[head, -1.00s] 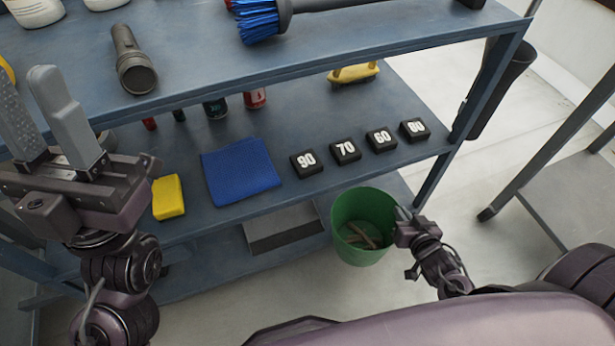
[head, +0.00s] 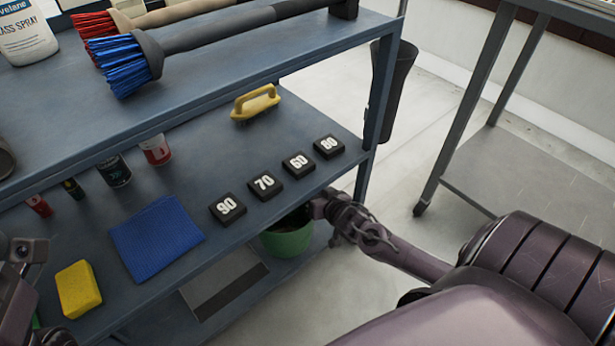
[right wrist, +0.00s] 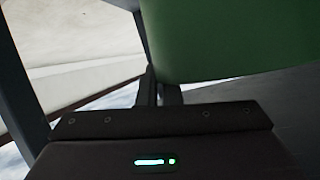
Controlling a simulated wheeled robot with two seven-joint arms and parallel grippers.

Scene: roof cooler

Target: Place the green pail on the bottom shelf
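The green pail (head: 288,240) is under the front edge of the middle shelf in the head view, over the bottom shelf (head: 285,278). The middle shelf hides its upper back part. I cannot tell whether its base touches the bottom shelf. My right gripper (head: 319,207) is at the pail's rim on the right side and appears shut on it. In the right wrist view the pail's green wall (right wrist: 230,40) fills the upper right, beside the close-set fingers (right wrist: 160,92). My left gripper (head: 18,255) shows only in part at the left edge, its fingertips out of frame.
A grey flat box (head: 222,280) lies on the bottom shelf left of the pail. The middle shelf (head: 190,180) holds number blocks, a blue cloth (head: 155,238), a yellow sponge (head: 78,289), cans and a yellow brush (head: 255,102).

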